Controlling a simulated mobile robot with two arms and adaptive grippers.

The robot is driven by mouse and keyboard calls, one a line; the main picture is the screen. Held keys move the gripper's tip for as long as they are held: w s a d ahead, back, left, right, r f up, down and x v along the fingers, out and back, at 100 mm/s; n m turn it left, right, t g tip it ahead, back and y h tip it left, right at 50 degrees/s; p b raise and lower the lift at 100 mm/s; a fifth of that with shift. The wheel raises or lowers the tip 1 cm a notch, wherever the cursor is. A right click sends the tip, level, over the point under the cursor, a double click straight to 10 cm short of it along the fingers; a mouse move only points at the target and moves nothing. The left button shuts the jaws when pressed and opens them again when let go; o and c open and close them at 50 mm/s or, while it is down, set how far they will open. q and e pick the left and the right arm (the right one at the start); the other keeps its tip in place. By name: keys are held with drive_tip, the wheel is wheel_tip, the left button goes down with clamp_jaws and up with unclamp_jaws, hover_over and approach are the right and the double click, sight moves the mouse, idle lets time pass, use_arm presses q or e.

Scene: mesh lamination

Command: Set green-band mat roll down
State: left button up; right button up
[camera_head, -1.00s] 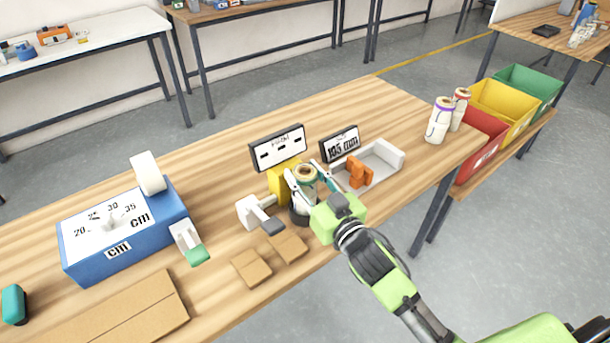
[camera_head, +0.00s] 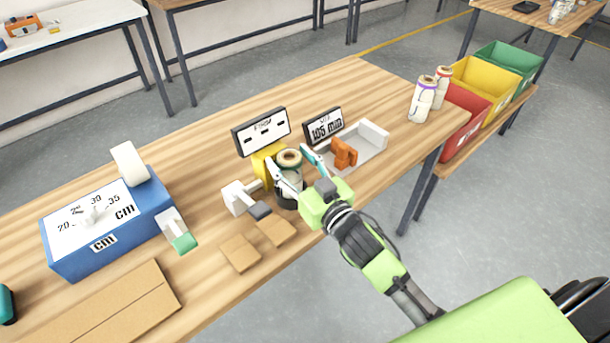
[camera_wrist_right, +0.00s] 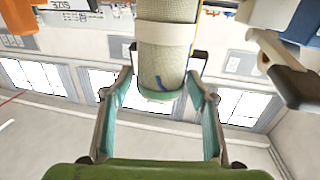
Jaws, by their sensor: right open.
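The green-band mat roll (camera_head: 290,172) stands upright in a dark round base on the wooden bench, in front of the yellow block. Its brown core shows at the top. In the right wrist view the pale woven roll (camera_wrist_right: 168,55) has a white strip around it and a green band at its end. My right gripper (camera_head: 287,157) is open, with one finger on either side of the roll. In the right wrist view there is a gap between the roll and each finger (camera_wrist_right: 158,100). My left gripper is not in view.
A grey tray with an orange clamp (camera_head: 344,153) and a "105 mm" sign (camera_head: 323,126) stand right of the roll. A white-and-dark lever device (camera_head: 244,200) is close on its left. Brown pads (camera_head: 240,252) lie in front. Two rolls (camera_head: 423,100) stand near red, yellow and green bins.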

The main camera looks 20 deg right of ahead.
drive_tip(key=s+d+b, duration=0.1)
drive_tip(key=s+d, duration=0.1)
drive_tip(key=s, duration=0.9)
drive_tip(key=shift+b, duration=0.35)
drive_tip(key=shift+s+d, duration=0.1)
